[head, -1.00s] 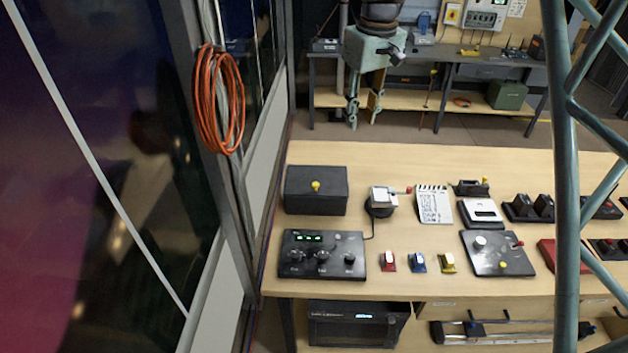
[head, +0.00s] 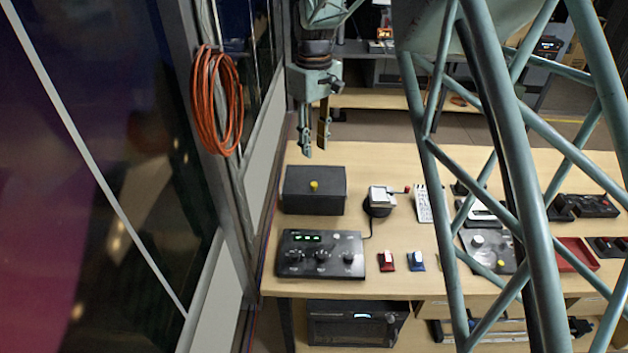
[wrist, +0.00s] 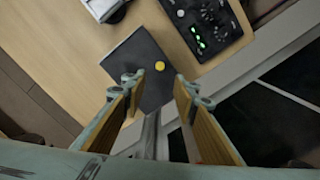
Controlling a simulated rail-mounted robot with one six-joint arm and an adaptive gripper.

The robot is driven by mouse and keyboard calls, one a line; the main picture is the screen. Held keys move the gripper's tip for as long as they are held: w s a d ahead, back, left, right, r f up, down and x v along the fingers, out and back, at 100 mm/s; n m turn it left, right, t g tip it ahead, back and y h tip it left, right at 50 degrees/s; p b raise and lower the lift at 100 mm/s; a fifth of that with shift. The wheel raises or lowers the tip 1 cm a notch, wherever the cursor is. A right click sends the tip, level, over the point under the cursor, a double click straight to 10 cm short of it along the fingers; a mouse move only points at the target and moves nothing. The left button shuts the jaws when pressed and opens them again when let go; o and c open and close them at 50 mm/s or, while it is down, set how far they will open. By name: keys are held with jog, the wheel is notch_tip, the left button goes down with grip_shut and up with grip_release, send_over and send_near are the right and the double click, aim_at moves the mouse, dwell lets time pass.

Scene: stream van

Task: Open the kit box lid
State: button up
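The kit box (head: 312,200) is a dark grey box at the back left of the wooden table in the head view. Its lid looks shut, with a round yellow knob (head: 314,186) on top. In the wrist view my gripper (wrist: 172,72) is open, with nothing between the fingertips.
A black control panel (head: 320,254) with green lights stands in front of the box. A small device with a white top (head: 382,198) is to its right. An orange cable coil (head: 217,100) hangs by the window at left. My own lattice arm hides much of the table's right side.

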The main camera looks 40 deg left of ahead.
aim_at(314, 184)
jog(key=shift+f, duration=0.15)
jog(key=shift+f, duration=6.75)
grip_shut()
